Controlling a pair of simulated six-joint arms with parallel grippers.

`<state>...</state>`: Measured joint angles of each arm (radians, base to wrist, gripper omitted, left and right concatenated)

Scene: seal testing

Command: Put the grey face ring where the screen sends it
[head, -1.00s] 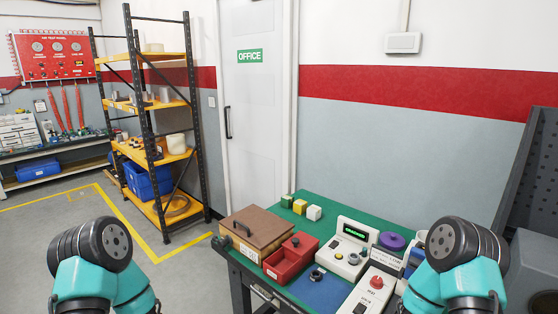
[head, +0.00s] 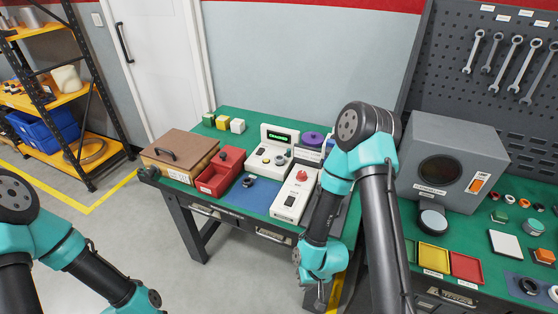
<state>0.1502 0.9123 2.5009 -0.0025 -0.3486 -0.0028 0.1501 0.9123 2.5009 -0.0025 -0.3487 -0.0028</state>
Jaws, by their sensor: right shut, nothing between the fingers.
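The screen (head: 278,137) is a small dark display with green text on a white tester on the green-topped table; its text is too small to read. A small dark-grey part (head: 249,181) lies on the blue mat in front of the tester. A dark ring (head: 528,286) lies on another blue mat at the far right. I cannot tell which piece is the grey face ring. My right gripper (head: 319,298) points down beyond the table's front edge, near the bottom of the view. It is shut and empty, clear of these parts. My left gripper is out of view.
A red bin (head: 220,174), a brown-lidded box (head: 180,155) and a white box with a red knob (head: 295,194) crowd the table. On the right bench are yellow (head: 433,257) and red (head: 466,267) trays, a grey machine (head: 452,165) and several small rings.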

